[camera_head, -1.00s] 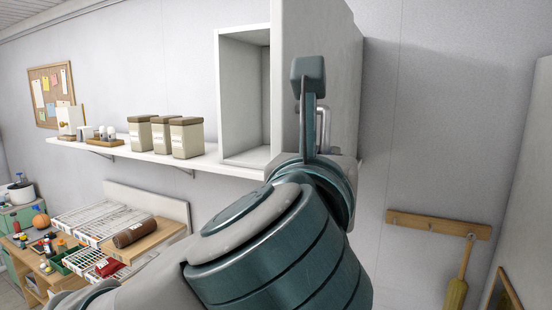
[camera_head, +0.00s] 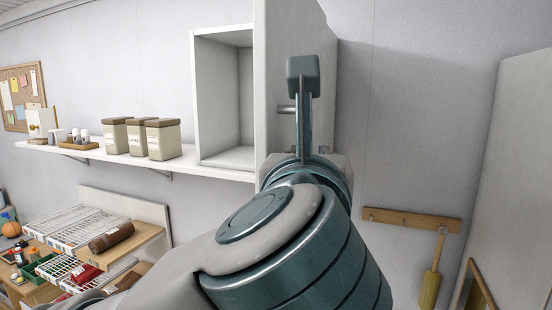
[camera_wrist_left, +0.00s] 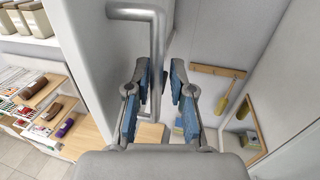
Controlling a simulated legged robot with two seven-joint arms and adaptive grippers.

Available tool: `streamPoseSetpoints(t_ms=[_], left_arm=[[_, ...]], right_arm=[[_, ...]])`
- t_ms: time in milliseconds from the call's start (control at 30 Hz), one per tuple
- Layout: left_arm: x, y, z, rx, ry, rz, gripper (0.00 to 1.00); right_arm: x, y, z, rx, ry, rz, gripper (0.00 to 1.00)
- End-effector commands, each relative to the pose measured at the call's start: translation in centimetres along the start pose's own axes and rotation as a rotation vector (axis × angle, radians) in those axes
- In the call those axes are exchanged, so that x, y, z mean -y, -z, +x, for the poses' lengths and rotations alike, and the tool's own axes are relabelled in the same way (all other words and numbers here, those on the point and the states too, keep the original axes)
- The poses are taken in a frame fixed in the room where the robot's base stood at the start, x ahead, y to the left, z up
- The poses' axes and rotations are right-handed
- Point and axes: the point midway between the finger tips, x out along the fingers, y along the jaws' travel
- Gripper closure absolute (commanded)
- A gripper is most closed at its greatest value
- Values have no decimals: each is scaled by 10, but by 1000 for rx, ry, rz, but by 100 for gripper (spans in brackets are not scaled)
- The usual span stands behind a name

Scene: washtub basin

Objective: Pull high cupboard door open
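The white high cupboard (camera_head: 222,42) is on the wall, its inside visible. Its door (camera_head: 290,30) stands open, sticking out toward me on the right of the opening. My left gripper (camera_head: 303,78) is in front of the door's outer face and hides part of it. A grey bar handle (camera_head: 286,109) shows just left of the finger. In the left wrist view, the handle (camera_wrist_left: 158,60) runs between the two blue-padded fingers of my left gripper (camera_wrist_left: 163,75). The fingers are apart, and I see no clear grip on the bar. My right gripper is not in view.
A shelf (camera_head: 75,151) with several lidded canisters (camera_head: 163,139) is left of the cupboard. A wooden peg rail (camera_head: 412,219) with a hanging brush (camera_head: 430,285) is at the lower right.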

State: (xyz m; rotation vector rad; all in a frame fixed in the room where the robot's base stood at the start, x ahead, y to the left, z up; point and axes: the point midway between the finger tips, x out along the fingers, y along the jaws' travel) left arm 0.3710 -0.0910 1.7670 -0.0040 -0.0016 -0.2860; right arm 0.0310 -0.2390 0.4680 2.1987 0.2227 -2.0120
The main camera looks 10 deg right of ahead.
Motion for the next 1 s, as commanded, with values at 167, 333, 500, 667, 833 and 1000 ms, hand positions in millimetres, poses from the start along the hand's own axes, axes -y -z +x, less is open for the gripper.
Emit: streamPoseSetpoints(t_ms=[167,333,500,667,833,1000], left_arm=[[0,0,-17,3,2,1,78],[-3,-1,-57,5,1,1,78],[-7,-1,-93,5,1,-2,78],[-6,0,-114,2,1,-3,78],[-5,1,-121,1,-1,-2,78],[-5,1,-121,1,0,-2,78]], right_arm=[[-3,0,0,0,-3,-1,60],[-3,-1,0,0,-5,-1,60],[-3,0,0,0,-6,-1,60],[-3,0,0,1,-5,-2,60],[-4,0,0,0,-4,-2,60],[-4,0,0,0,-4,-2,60]])
